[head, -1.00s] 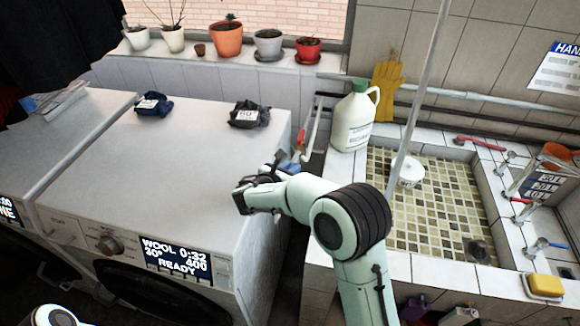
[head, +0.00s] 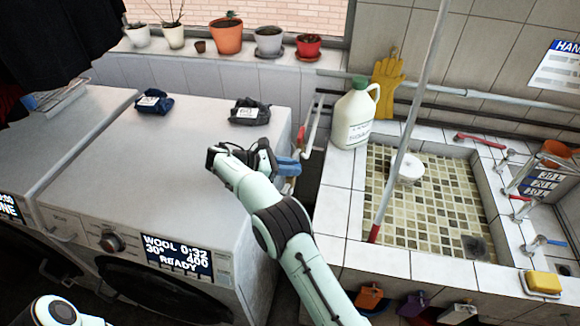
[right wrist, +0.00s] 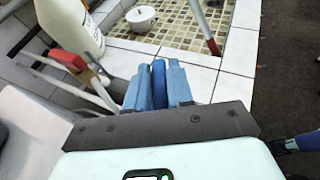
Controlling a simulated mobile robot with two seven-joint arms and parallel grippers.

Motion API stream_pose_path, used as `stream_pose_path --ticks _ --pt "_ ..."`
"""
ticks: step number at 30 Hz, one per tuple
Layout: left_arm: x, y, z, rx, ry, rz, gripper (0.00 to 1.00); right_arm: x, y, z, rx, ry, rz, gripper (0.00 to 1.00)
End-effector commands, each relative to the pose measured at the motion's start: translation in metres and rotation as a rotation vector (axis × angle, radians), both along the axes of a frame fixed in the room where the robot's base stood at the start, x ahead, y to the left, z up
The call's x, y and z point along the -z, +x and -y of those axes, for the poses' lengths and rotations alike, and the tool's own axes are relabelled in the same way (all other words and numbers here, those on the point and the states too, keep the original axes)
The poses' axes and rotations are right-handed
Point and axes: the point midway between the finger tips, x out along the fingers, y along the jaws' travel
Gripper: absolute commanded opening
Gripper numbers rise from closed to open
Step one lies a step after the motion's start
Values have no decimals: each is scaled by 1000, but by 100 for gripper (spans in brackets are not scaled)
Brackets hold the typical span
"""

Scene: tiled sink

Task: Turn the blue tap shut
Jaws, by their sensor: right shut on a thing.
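The blue tap (right wrist: 158,85) shows in the right wrist view as a darker blue bar between two lighter blue fingers. My right gripper (right wrist: 157,90) is shut on it. In the head view my right gripper (head: 288,166) reaches the gap between the washing machine and the tiled sink. Its fingers and the tap merge into one blue patch there, so the tap's angle is hard to read. My left gripper is out of view; only a pale piece of my left arm shows at the bottom left.
A red tap (head: 301,137) on the pipes is just behind. A white jug (head: 354,116) stands on the sink's corner. A pole (head: 407,130) leans across the sink basin. The washing machine (head: 150,190) is on the left, with two dark cloth bundles on top.

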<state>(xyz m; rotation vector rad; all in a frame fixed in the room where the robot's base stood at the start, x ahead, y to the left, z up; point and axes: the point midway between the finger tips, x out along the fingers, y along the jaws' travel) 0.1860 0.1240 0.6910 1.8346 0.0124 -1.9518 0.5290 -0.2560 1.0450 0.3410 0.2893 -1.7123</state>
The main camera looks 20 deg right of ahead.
Motion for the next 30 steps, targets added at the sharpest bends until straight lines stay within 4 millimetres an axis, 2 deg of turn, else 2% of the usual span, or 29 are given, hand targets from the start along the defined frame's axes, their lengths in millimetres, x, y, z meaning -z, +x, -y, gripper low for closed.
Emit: stream_pose_path --ticks 9,26,27,28,30 --pt "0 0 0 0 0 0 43 0 0 1 84 -2 1 0" --pt "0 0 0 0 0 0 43 -1 0 1 100 -2 0 0" --pt "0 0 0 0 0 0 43 -1 0 1 100 -3 0 35" --pt "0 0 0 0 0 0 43 -1 0 1 100 -3 0 43" --pt "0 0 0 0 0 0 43 -1 0 1 99 -2 1 43"
